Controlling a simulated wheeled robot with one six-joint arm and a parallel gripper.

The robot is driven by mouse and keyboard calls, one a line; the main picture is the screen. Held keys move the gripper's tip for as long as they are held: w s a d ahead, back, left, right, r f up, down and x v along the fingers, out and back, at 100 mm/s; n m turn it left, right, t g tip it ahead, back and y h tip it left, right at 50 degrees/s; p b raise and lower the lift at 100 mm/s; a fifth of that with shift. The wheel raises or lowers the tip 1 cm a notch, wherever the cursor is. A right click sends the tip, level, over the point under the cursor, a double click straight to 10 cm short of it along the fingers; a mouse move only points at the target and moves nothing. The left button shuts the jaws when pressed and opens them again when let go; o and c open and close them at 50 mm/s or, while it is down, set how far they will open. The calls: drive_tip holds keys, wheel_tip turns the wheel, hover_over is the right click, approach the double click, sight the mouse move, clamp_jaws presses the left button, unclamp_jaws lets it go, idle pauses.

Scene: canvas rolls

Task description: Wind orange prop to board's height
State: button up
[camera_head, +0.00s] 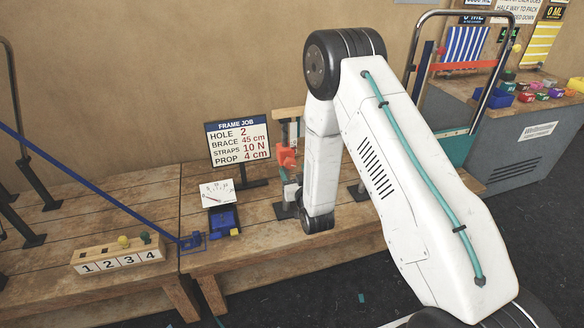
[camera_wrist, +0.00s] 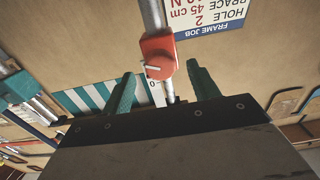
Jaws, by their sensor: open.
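The board (camera_head: 237,142) stands on the bench and reads hole 2, brace 45 cm, straps 10 N, prop 4 cm. The orange prop (camera_head: 286,157) stands to its right, under a wooden crosspiece, partly hidden by my arm. In the wrist view, the prop's orange block (camera_wrist: 159,56) with a pale pointer sits on a grey metal post. My gripper (camera_wrist: 160,69) is open, with its green fingers apart on either side of the prop in the picture. I cannot tell whether either finger touches it. The prop's height reading is not legible.
A numbered peg block (camera_head: 119,255) and a blue strap lie further left. A grey cabinet (camera_head: 500,140) with coloured bins is at the right. My arm covers the bench's right part.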

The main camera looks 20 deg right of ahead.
sight(291, 166)
drive_tip(key=shift+w, duration=1.6)
drive_tip(key=c, duration=0.9)
drive_tip(key=shift+c, duration=0.2)
